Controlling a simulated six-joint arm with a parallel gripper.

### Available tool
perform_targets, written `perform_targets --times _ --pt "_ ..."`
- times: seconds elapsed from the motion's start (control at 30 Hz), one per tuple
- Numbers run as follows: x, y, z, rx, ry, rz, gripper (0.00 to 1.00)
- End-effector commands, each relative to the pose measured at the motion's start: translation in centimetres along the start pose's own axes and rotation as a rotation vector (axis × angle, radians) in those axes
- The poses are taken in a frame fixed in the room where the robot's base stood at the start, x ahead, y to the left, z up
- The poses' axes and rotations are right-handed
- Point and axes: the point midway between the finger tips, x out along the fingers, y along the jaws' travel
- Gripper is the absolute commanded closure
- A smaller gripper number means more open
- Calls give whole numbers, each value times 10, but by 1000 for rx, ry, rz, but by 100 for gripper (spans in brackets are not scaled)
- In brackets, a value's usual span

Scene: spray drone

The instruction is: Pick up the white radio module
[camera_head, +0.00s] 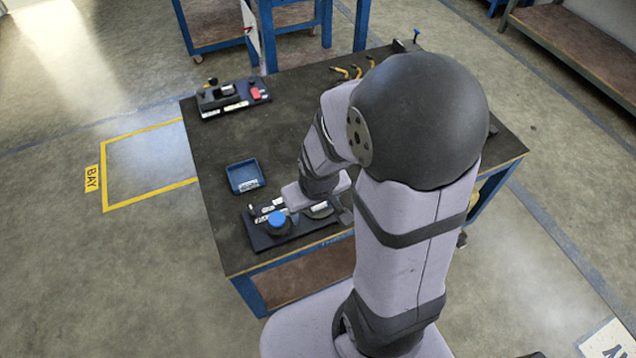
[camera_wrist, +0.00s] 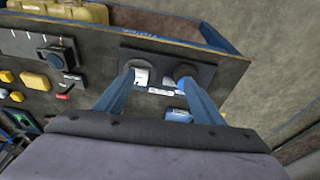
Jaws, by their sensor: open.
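A small white block (camera_wrist: 141,77), which looks like the white radio module, sits on a dark board (camera_wrist: 205,72) near the table edge in the wrist view. It lies just beside the tip of the left finger; I cannot tell whether they touch. My gripper (camera_wrist: 157,73) is open, its two blue-grey fingers reaching over the board with nothing held between them. In the head view the dark board (camera_head: 262,240) is at the table's front, with a blue-capped round part (camera_head: 278,219) on it. My wrist hides part of the board's right side there.
A small blue tray (camera_head: 244,176) lies just behind the board; it also shows in the wrist view (camera_wrist: 178,115). A dark fixture with a red part (camera_head: 233,96) stands at the back left. Yellow-handled tools (camera_head: 345,73) lie at the back. The table's left middle is clear.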

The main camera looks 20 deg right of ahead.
Motion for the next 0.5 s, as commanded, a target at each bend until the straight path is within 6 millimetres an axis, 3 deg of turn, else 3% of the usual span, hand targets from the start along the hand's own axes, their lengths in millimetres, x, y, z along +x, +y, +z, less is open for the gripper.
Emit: perform_targets --times 0.03,0.2,0.33,0.5 --pt "-22 7 -11 -4 13 6 38" --pt "-28 34 -41 -49 95 28 38" --pt "-3 56 -54 -99 175 35 38" --pt "38 75 -57 -153 285 23 38"
